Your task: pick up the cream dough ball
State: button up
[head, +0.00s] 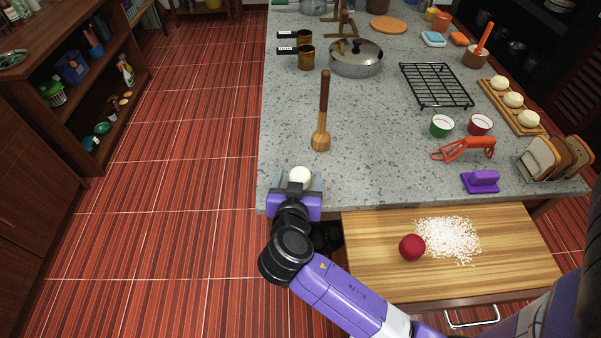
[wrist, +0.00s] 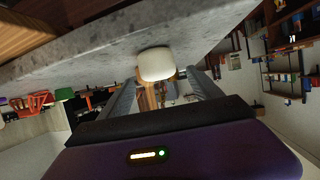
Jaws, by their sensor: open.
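A cream dough ball (head: 300,176) sits on the stone counter near its front left corner. In the wrist view the dough ball (wrist: 156,64) is at the far end of the gap between the fingers. My gripper (head: 297,184) is open at the counter's front edge, one finger on each side of the ball. In the wrist view the two fingers of my gripper (wrist: 162,80) stand apart. I cannot tell whether either finger touches the ball. The ball's lower near side is hidden by the gripper in the head view.
Several pale balls sit on a wooden board (head: 495,99) at the right. A wooden pull-out board (head: 375,280) bears a red ball (head: 412,247) and white grains (head: 449,238). A lidded pot (head: 356,62) stands farther back.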

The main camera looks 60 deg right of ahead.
aim_at(301, 171)
jog(key=p+x, duration=0.1)
jog(key=x, duration=0.5)
jog(key=shift+f, duration=0.1)
jog(key=shift+c, duration=0.2)
jog(key=c, duration=1.4)
